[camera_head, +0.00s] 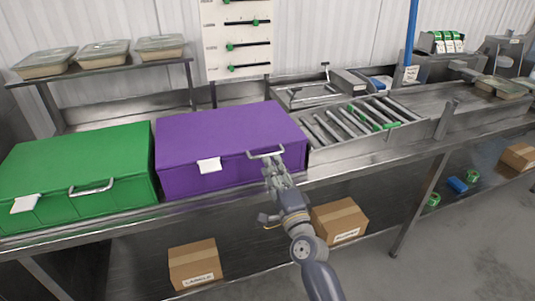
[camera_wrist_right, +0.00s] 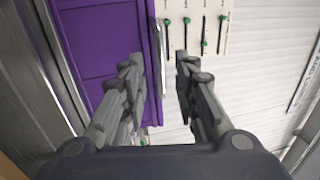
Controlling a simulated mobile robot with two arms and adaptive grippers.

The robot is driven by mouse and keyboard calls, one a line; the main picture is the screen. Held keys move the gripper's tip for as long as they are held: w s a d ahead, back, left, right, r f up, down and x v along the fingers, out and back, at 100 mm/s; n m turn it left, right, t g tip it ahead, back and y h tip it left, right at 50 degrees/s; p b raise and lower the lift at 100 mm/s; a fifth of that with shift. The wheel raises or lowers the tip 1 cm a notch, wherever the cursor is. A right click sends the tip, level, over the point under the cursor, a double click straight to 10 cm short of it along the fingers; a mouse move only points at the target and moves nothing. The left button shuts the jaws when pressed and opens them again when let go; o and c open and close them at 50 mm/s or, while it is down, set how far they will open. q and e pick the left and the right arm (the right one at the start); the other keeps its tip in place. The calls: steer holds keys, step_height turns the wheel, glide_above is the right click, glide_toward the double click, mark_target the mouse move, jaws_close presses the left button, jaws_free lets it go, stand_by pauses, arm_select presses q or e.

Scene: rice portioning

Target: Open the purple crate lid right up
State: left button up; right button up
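The purple crate (camera_head: 225,170) stands on the metal bench with its lid (camera_head: 230,125) closed. A metal handle (camera_head: 265,154) is at the lid's front right edge, and a white label (camera_head: 208,165) is left of it. My right gripper (camera_head: 271,165) is at the handle, reaching up from below in front of the crate. In the right wrist view the gripper (camera_wrist_right: 160,62) is open, and the handle (camera_wrist_right: 161,45) lies between and just beyond the fingertips; I cannot tell whether they touch. The purple lid (camera_wrist_right: 112,50) fills the left of that view. My left gripper is not in view.
A closed green crate (camera_head: 80,165) stands close on the left. A roller conveyor (camera_head: 350,120) lies to the right. A shelf (camera_head: 110,65) with several trays and a white slider board (camera_head: 235,35) are behind. Cardboard boxes (camera_head: 194,262) sit below the bench.

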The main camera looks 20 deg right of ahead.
mark_target(267, 155)
steer(key=w, duration=0.2)
steer(key=w+r, duration=0.1)
steer(key=w, duration=0.2)
steer(key=shift+w, duration=0.25)
jaws_close()
